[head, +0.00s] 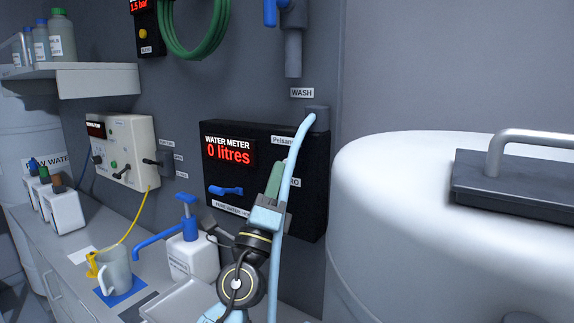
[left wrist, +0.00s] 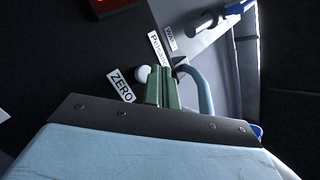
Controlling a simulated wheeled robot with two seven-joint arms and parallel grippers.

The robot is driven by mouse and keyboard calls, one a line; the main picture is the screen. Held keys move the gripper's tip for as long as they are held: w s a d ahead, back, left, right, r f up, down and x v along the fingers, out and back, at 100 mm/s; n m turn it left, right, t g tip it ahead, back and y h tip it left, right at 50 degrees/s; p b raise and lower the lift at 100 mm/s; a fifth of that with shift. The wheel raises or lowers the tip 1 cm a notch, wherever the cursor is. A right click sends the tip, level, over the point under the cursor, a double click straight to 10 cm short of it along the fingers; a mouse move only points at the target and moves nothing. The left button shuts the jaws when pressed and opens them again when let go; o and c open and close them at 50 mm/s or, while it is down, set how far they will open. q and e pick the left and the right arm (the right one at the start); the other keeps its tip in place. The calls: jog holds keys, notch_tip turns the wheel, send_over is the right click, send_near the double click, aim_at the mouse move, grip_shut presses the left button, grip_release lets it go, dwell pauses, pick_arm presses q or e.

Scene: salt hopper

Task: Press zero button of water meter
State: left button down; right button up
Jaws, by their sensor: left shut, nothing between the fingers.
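The water meter (head: 222,193) is a black box on the grey wall, with a red display (head: 228,152) reading "0 litres" and a blue lever (head: 226,190) below it. My left gripper (head: 276,170) is in front of the meter's right half, its green fingers shut and empty. In the left wrist view the fingertips (left wrist: 163,74) are beside a round white button (left wrist: 143,73), next to the "ZERO" label (left wrist: 121,85). I cannot tell whether they touch it. In the head view my gripper hides the button and part of the label. My right gripper is not in view.
A large white tank (head: 400,200) with a dark handled lid (head: 520,182) stands close on the right. A light blue pipe (head: 289,190) runs down in front of the meter. Below left, a counter holds a jug (head: 115,270) and a white container with a blue pump (head: 190,250).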

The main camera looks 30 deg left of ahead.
pick_arm(q)
jog(key=s+p, duration=0.1)
jog(key=s, duration=0.4)
jog(key=shift+a, duration=0.2)
